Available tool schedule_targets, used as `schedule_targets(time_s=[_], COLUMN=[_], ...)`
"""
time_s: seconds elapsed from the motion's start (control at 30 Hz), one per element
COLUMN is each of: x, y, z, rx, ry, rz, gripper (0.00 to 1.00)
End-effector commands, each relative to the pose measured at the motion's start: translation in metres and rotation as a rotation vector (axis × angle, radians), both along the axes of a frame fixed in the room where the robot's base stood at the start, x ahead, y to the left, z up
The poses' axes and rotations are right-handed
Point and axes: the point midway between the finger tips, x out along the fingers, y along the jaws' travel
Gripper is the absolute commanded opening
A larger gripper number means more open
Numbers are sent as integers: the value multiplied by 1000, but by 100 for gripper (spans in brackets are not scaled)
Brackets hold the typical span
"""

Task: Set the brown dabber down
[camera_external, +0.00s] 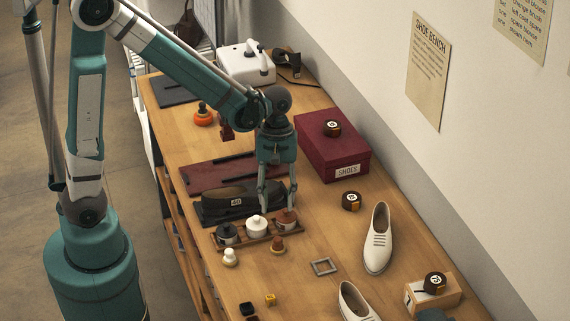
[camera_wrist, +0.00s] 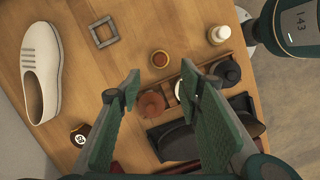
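The brown dabber (camera_external: 277,246) stands upright on the bench just in front of the pot rack (camera_external: 262,239). In the wrist view the brown dabber (camera_wrist: 160,60) shows from above, beyond my fingertips, with nothing holding it. My gripper (camera_external: 278,208) points down over the brown-lidded pot (camera_external: 287,219) at the rack's right end. In the wrist view my gripper (camera_wrist: 160,76) has its fingers wide apart, with the brown-lidded pot (camera_wrist: 152,104) seen between them. I cannot tell how far above it the fingertips are.
A white dabber (camera_external: 230,257), a white-lidded pot (camera_external: 257,226) and a dark pot (camera_external: 227,233) stand close by. A dark shoe (camera_external: 222,201) lies behind the rack. A grey square frame (camera_external: 325,267) and white shoe (camera_external: 378,240) are rightward, with bare bench between.

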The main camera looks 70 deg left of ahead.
Motion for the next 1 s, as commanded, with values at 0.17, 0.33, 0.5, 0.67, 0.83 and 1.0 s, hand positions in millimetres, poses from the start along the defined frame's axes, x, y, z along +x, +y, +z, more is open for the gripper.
schedule_targets(time_s=[0.17,0.33,0.5,0.67,0.83,1.0], x=[-8,-17,-26,-37,-48,-60], y=[2,4,7,10,14,17], z=[18,37,57,73,90,105], rx=[11,32,56,82,117,153], ry=[-58,-130,-202,-269,-337,-404], rz=[-58,-137,-219,-297,-382,-467], gripper=[36,36,36,36,36,36])
